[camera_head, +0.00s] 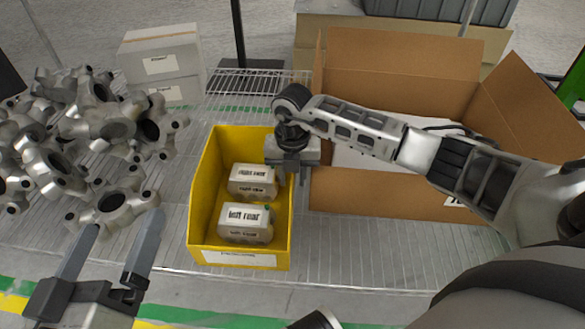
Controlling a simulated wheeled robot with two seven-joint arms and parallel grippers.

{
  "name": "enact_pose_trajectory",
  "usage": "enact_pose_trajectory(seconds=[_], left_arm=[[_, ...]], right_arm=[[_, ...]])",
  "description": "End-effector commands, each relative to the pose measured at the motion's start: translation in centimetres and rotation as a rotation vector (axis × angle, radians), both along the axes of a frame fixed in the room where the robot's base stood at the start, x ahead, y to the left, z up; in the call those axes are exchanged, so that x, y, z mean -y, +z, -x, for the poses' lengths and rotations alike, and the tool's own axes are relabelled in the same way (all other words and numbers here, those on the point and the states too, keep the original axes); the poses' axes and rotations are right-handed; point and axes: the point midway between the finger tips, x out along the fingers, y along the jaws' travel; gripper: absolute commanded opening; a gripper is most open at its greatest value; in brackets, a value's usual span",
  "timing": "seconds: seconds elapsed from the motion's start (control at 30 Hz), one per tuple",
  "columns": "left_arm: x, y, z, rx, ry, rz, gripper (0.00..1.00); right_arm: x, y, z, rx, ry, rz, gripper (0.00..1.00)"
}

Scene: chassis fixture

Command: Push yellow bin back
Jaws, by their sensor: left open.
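The yellow bin (197,205) stands on the wire shelf, left of the open cardboard box. It holds two grey labelled parts: one reading "left rear" (246,222) in front and another labelled part (253,181) behind it. My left gripper (122,222) is at the lower left, in front of and left of the bin. Its two fingers are spread, with nothing between them. My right gripper (292,178) points down at the bin's right wall, near the back corner. It hides part of that wall, and I cannot tell whether it touches it or how its fingers stand.
Several metal castings (113,205) are piled on the left. A large open cardboard box (400,188) stands right of the bin, under my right arm. White boxes (162,55) stand at the back left.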

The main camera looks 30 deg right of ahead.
Motion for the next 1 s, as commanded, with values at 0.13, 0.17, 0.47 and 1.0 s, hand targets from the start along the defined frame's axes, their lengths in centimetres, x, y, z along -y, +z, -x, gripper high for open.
enact_pose_trajectory(seconds=[0.13,0.17,0.47,1.0], left_arm=[[0.0,0.1,-0.1,0.017,0.003,-0.008,1.0],[0.0,0.1,-0.1,0.017,0.003,-0.008,1.0],[-0.1,0.0,-0.1,0.016,0.003,-0.01,1.0],[-0.3,0.0,-0.3,0.049,0.016,-0.023,1.0]], right_arm=[[0.0,-0.3,0.0,0.001,0.0,0.001,0.29],[0.0,-0.3,0.0,0.001,0.0,0.001,0.29],[0.0,-0.3,0.0,0.0,0.0,0.0,0.0],[2.0,-0.3,-1.0,0.003,-0.017,0.002,0.0]])
